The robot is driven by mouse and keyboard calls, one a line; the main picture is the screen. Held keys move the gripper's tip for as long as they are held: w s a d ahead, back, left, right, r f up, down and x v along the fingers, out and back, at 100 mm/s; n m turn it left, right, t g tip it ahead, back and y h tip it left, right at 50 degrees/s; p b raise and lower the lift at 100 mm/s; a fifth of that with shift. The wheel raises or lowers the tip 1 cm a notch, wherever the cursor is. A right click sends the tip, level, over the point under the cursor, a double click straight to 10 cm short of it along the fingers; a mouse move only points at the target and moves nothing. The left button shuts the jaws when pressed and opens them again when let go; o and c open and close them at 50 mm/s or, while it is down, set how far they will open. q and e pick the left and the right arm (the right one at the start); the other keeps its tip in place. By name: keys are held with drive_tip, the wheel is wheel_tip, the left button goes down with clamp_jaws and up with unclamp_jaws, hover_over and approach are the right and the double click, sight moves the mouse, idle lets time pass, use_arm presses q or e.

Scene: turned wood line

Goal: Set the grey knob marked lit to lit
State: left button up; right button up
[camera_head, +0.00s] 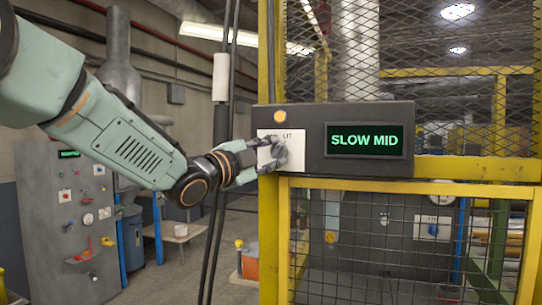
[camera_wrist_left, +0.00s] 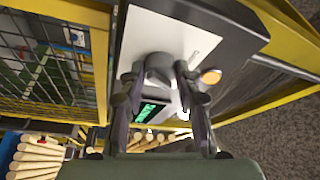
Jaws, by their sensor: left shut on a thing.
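The grey knob (camera_head: 281,153) sits on a white plate (camera_head: 296,161) at the left of a dark control box (camera_head: 367,170). The letters "LIT" show on the plate, partly covered by my gripper. My left gripper (camera_head: 274,152) is shut on the knob. In the left wrist view the knob (camera_wrist_left: 160,66) lies between the fingertips of the left gripper (camera_wrist_left: 159,82). The knob's pointer direction is hard to tell. The display (camera_head: 365,141) on the box reads "SLOW MID" in green. My right gripper is not in view.
An orange lamp (camera_head: 280,116) is above the plate. The box is mounted on a yellow frame (camera_head: 268,225) with wire mesh. Dark cables (camera_head: 219,150) hang left of it. A grey cabinet (camera_head: 65,230) stands at the left. Turned wood pieces (camera_wrist_left: 35,157) show in the left wrist view.

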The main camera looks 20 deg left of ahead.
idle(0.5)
use_arm(q)
drive_tip(key=o, duration=1.2)
drive_tip(key=shift+s+r, duration=0.1)
drive_tip(key=shift+c, duration=0.2)
